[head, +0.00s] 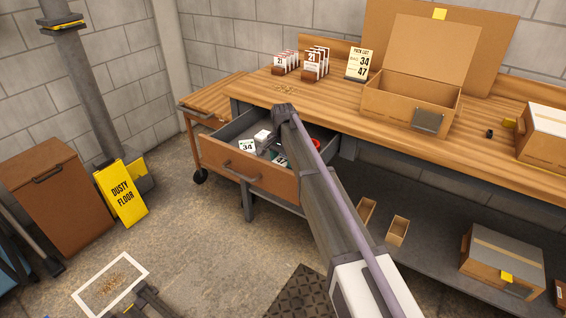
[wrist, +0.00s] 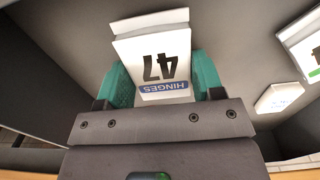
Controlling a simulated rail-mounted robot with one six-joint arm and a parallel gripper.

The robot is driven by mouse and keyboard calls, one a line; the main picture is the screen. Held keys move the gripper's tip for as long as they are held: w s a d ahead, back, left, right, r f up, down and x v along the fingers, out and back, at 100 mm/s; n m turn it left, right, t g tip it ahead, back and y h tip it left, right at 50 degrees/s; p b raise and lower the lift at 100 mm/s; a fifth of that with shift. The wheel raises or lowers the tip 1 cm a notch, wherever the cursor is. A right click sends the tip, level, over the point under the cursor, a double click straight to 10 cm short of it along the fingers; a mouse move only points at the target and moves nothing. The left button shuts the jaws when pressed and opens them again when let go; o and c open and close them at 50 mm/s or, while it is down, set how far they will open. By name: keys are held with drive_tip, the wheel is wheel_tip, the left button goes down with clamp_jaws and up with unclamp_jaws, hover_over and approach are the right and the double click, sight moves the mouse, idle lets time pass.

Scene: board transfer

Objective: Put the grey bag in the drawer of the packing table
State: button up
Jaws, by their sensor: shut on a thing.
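The grey bag (wrist: 150,52) is pale, with a white label reading 47 HINGES and a blue strip. My gripper (wrist: 160,78) is shut on it, with a teal finger on each side. The drawer (head: 225,167) of the packing table (head: 340,102) is pulled open. In the head view my gripper (head: 281,157) reaches down into the drawer, and my arm hides part of it. A bit of the bag's label shows there low in the drawer. I cannot tell whether the bag touches the drawer floor.
In the drawer lie a packet labelled 34 (head: 246,146), a small white item (head: 262,136) and a red round item (head: 315,143). On the tabletop stand an open carton (head: 400,103), a pick list (head: 358,64) and several labelled packets (head: 314,66). A yellow floor sign (head: 122,192) stands left.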

sight(283, 160)
drive_tip(key=shift+f, duration=0.15)
drive_tip(key=o, duration=1.2)
wheel_tip(283, 160, up, 13)
drive_tip(key=p, duration=1.2)
drive_tip(key=s+d+r+n+p, duration=0.1)
drive_tip(key=s+d+n, duration=0.1)
drive_tip(key=s+d, duration=0.6)
drive_tip(key=s+d+n+p, duration=0.1)
drive_tip(key=s+d, duration=0.6)
drive_tip(key=s, duration=0.8)
drive_tip(key=s+d+r+n+p, duration=0.1)
drive_tip(key=s+d+n, duration=0.1)
drive_tip(key=s+d, duration=0.6)
drive_tip(key=s, duration=0.3)
drive_tip(key=shift+s+d+r+n, duration=0.3)
drive_tip(key=shift+s+d+n, duration=0.05)
drive_tip(key=shift+s+n, duration=0.05)
